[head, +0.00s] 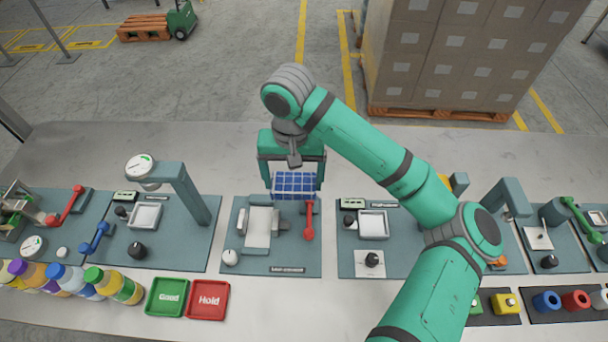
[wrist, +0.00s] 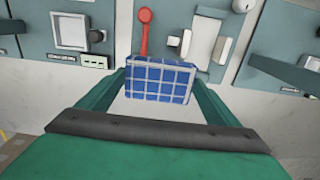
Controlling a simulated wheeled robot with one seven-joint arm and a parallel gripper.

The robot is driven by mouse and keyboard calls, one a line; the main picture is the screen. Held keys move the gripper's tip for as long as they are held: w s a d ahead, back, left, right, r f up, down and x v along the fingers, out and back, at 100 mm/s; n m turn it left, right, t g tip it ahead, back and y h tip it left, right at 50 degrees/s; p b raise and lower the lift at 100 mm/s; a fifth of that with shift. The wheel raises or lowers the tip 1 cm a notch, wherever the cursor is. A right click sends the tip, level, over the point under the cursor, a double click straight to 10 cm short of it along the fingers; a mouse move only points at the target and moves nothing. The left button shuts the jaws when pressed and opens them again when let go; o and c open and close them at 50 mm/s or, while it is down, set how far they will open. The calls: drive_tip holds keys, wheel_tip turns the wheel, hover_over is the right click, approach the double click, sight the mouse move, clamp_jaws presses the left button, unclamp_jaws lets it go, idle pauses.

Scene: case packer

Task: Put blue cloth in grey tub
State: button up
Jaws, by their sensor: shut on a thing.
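The blue cloth (head: 294,184) is a blue checked block with white grid lines. My gripper (head: 293,178) is shut on it, with one finger on each side, and holds it over the back edge of the middle station on the bench. The cloth also shows in the wrist view (wrist: 157,80), between the two green fingers. I cannot make out a grey tub in either view; my arm hides part of the right side of the bench.
Below is a station with a grey fixture (head: 261,222) and a red lever (head: 309,219). A gauge stand (head: 185,190) rises to the left. Green Good (head: 167,297) and red Hold (head: 208,300) trays lie in front, beside several bottles (head: 115,286). The bench's back strip is mostly clear.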

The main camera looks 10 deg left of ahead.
drive_tip(key=w+f, duration=0.2)
drive_tip(key=w, duration=0.1)
drive_tip(key=w+a+f, duration=0.1)
drive_tip(key=w+f, duration=0.1)
drive_tip(key=w, duration=0.1)
drive_tip(key=w+f, duration=0.2)
drive_tip(key=f, duration=0.1)
drive_tip(key=shift+w+a+f, duration=0.1)
drive_tip(key=shift+w+a, duration=0.15)
drive_tip(key=shift+w, duration=0.15)
drive_tip(key=shift+w+a+f, duration=0.1)
drive_tip(key=shift+w+f, duration=0.2)
drive_tip(key=shift+f, duration=0.15)
drive_tip(key=shift+w+a+f, duration=0.1)
drive_tip(key=shift+a+f, duration=0.05)
drive_tip(key=shift+f, duration=1.45)
